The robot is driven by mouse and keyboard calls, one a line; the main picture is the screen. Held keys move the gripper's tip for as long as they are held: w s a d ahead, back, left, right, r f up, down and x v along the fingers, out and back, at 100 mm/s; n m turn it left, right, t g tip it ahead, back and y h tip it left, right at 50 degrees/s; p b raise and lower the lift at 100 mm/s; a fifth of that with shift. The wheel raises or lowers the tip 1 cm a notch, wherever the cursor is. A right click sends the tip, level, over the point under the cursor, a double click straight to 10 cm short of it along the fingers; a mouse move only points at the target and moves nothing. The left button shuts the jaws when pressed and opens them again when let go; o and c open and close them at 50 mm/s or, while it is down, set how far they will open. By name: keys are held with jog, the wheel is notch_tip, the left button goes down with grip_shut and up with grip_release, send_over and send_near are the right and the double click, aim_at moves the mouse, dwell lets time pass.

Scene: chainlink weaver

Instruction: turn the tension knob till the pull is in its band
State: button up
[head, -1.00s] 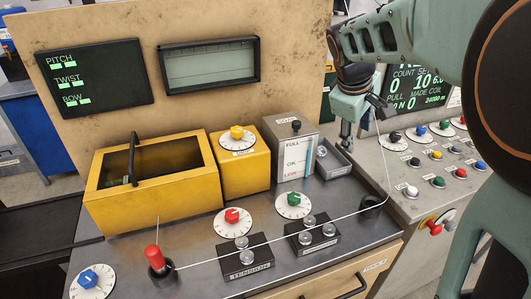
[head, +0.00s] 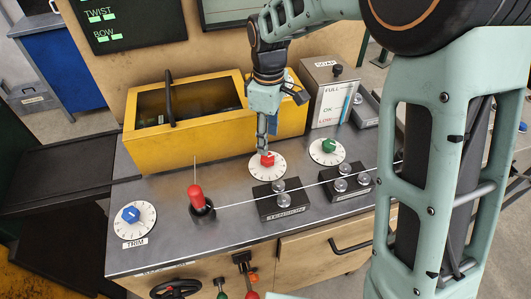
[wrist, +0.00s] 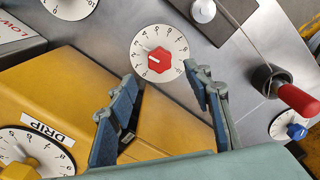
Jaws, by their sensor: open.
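The red knob (head: 267,159) sits on a white numbered dial (head: 258,174), behind the small roller block labelled TENSION (head: 284,204). My gripper (head: 263,148) points down just above and behind the red knob. In the wrist view my gripper (wrist: 162,75) has its two fingers spread wide, one on each side below the knob, with nothing between them. Contact with the knob does not show. No pull readout is in view.
A green knob (head: 329,146) is to the right and a blue TRIM knob (head: 130,214) at far left. A red-handled lever (head: 196,197) stands left of the roller block. A wire (head: 237,203) runs across the front. The yellow box (head: 150,150) is behind.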

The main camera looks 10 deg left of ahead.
aim_at(268, 157)
notch_tip(268, 157, down, 8)
jog(key=shift+r, duration=0.2)
jog(key=shift+c, duration=0.4)
jog(key=c, duration=1.1)
jog(key=shift+o, duration=0.2)
jog(key=m+b, duration=0.1)
jog(key=m, duration=0.1)
jog(key=shift+f+m, duration=0.1)
jog(key=shift+m, duration=0.3)
jog(key=shift+m+b, duration=0.3)
jog(key=shift+m, duration=1)
jog(key=o, duration=1.1)
jog(key=shift+o, duration=0.2)
